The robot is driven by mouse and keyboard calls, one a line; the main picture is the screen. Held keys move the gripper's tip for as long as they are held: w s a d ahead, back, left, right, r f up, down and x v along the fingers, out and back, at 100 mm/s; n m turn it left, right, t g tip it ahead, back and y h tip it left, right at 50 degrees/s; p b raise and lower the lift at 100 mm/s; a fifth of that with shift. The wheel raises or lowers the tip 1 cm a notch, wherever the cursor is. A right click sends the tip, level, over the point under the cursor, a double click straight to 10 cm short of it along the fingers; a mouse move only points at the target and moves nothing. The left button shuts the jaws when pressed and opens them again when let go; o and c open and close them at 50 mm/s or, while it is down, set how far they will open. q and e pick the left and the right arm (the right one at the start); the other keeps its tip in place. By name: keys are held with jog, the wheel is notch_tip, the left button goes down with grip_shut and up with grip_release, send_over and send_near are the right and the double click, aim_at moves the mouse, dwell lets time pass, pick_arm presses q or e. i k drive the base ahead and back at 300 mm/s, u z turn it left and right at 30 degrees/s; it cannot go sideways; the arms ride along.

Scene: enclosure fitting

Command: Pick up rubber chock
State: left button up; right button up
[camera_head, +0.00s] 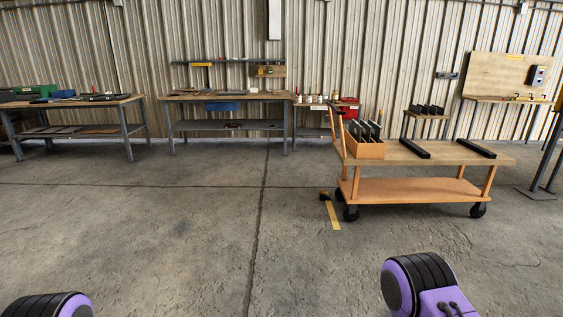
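A small dark object with a yellowish patch (324,196), which looks like the rubber chock, lies on the concrete floor. It is just left of the cart's front left wheel (350,213), at the far end of a yellow floor strip (333,216). It is too small to make out its exact shape. Only purple and black parts of my two arms show, at the bottom left and bottom right edges. Neither of my grippers is in view.
A wooden cart (445,190) on black casters carries an orange divided box (366,150) and two black bars (415,149). Workbenches (75,101) line the corrugated wall. The floor (190,225) ahead is clear.

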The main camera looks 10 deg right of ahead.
aim_at(323, 196)
jog(key=z, duration=0.85)
jog(key=i, duration=2.7)
jog(key=z, duration=0.25)
jog(key=i, duration=2)
jog(key=u, duration=0.3)
